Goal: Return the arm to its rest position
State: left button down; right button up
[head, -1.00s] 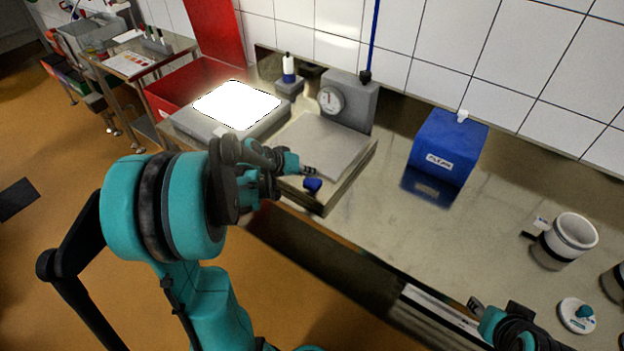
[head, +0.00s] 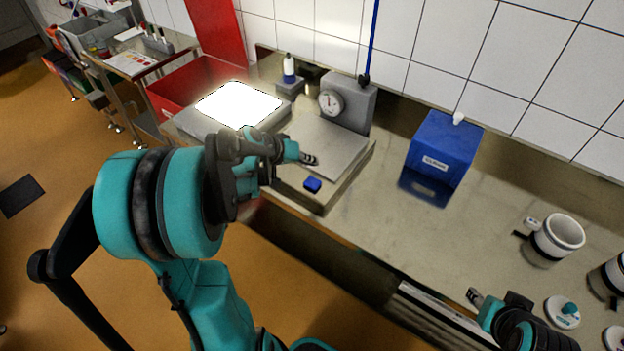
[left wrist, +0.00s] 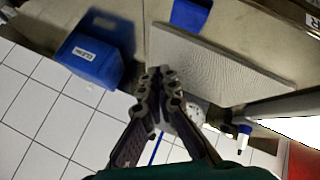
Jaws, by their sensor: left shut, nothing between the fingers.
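My left gripper (head: 310,159) shows in the head view over the grey plate of the dial scale (head: 335,145). Its fingers are together and empty; they also show in the left wrist view (left wrist: 158,74). A small blue block (head: 312,184) lies at the front of the scale, apart from the fingers; a blue piece also shows at the top of the left wrist view (left wrist: 190,14). My right gripper (head: 474,297) is at the lower right of the head view, near the counter's front edge. Its finger gap cannot be made out.
A blue box (head: 443,150) stands right of the scale. A bright light panel (head: 238,104) and red bin (head: 190,80) are to the left. White mould cups (head: 558,235) and lids (head: 562,312) stand at the right. The counter's middle is clear.

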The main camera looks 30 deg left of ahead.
dwell(0.3)
pick_arm(q)
jog(key=s+d+r+m+y, duration=0.1)
jog(key=s+d+m, duration=0.1)
jog(key=s+d, duration=0.6)
jog(key=s+d+r+m+g+y, duration=0.1)
jog(key=s+d+r+m+y, duration=0.1)
jog(key=s+d, duration=0.5)
jog(key=s, duration=0.3)
jog(key=shift+d+r+y, duration=0.3)
jog(key=shift+d, duration=0.1)
dwell(1.2)
